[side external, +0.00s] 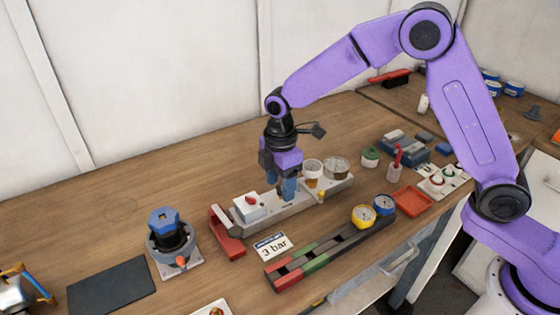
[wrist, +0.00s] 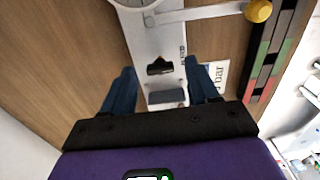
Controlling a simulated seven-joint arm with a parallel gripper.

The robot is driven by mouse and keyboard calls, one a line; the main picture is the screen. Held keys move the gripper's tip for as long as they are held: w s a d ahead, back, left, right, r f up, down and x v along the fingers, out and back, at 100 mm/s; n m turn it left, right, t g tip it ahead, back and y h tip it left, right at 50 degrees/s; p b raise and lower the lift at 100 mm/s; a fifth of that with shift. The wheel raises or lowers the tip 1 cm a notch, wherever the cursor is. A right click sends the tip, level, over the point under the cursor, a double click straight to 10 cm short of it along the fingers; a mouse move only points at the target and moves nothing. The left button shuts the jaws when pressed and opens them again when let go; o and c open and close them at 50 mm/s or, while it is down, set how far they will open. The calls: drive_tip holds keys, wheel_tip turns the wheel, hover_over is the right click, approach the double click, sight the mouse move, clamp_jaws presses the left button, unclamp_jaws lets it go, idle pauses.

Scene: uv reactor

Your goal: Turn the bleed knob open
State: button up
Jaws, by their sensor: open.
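A long light-grey panel (side external: 300,203) stands on the wooden bench, and it also fills the middle of the wrist view (wrist: 145,40). A small black knob (wrist: 160,67) sits on the panel beside a small printed label that I cannot read for certain. It looks like the bleed knob; it is hidden behind my fingers in the side view. My gripper (side external: 282,192) is open and points down over the panel. In the wrist view its two blue fingers (wrist: 159,72) are on either side of the black knob, apart from it, with nothing between them gripped.
A white box with a red knob (side external: 251,199) stands left of my gripper, by a red bracket (side external: 226,236). A yellow knob (side external: 321,196), a "3 bar" card (side external: 271,246) and a gauge rack (side external: 318,254) are in front.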

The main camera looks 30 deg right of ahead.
sight(280, 189)
wheel_tip(280, 189, up, 17)
idle(0.5)
idle(0.4)
drive_tip(key=s+d+f+m, duration=0.2)
drive_tip(key=s+d, duration=0.3)
drive_tip(key=s, duration=0.5)
drive_tip(key=s+d+f+m, duration=0.1)
drive_tip(key=s+d+f, duration=0.2)
drive_tip(key=s+d, duration=0.3)
drive_tip(key=s+d+f+m, duration=0.2)
drive_tip(key=s+d, duration=0.4)
drive_tip(key=s, duration=0.9)
drive_tip(key=shift+f+m, duration=0.3)
drive_tip(key=shift+f, duration=0.55)
